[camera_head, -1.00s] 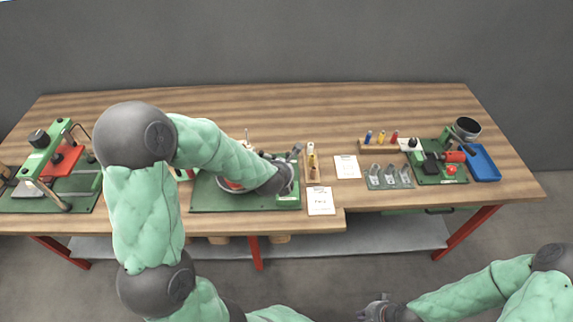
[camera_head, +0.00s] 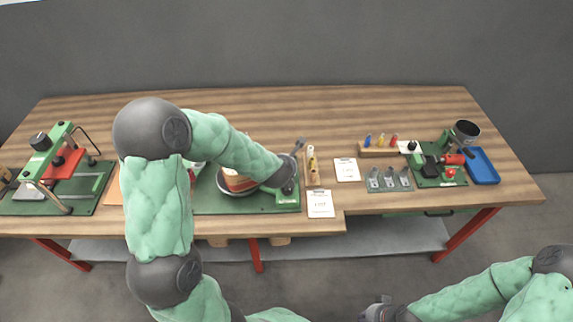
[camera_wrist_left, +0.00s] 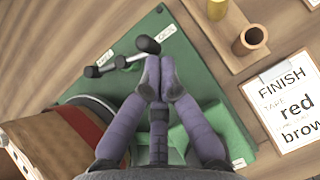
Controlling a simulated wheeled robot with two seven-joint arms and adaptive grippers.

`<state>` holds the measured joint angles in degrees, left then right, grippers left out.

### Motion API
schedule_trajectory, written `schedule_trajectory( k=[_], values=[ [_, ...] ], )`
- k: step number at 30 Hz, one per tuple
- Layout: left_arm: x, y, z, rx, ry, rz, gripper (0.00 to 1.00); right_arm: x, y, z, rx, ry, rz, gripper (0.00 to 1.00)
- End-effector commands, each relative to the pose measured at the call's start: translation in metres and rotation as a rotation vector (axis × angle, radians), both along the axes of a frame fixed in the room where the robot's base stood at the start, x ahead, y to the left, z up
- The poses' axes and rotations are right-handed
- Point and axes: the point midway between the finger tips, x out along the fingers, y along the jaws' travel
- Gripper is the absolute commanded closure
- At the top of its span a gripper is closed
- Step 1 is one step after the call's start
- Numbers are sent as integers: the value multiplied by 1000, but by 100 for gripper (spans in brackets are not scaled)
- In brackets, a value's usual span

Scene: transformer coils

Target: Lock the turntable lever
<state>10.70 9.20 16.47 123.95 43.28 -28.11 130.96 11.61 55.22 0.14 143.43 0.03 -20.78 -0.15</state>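The lever (camera_wrist_left: 121,62) is a metal bar with dark ends on a green base plate (camera_wrist_left: 195,80) in the left wrist view. In the head view this gripper (camera_head: 299,146) is over the plate's right end. The turntable carries a brown-and-red coil (camera_head: 237,181), partly hidden by my left arm. My right gripper (camera_head: 378,306) hangs low in front of the table.
A FINISH card (camera_wrist_left: 288,105) and a wooden rack (camera_wrist_left: 225,40) with cylinders lie right of the plate. Further right are a grey bracket mat (camera_head: 389,180), a green fixture (camera_head: 440,172) and a blue tray (camera_head: 481,166). A green press (camera_head: 50,160) stands left. The back of the table is clear.

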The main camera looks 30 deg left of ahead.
Motion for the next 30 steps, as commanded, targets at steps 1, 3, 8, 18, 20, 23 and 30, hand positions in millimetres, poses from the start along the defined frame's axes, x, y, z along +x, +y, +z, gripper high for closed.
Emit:
schedule_trajectory(
  k=[1, 3, 8, 18, 20, 23, 30],
  values=[
    [1, -1, 1, 0, -1, 7, 100, 0, 0, 1, 0, 0, 0, 100],
    [1, -1, 1, 0, -1, 16, 100, 0, 0, 1, 0, 0, 0, 100],
    [3, -1, 1, 0, -1, 37, 100, 0, 0, 3, 0, 0, 0, 100],
    [7, -2, 1, 1, -2, 95, 100, 0, 0, 6, 0, 0, 0, 100],
    [8, -3, 1, 0, -2, 108, 100, 0, 0, 7, 0, 0, 0, 100],
    [10, -4, 1, 0, 0, 136, 100, 0, 0, 9, 0, 0, 0, 100],
    [20, -6, 2, 1, -1, 270, 100, 0, 0, 15, 0, 0, 0, 100]
  ],
)
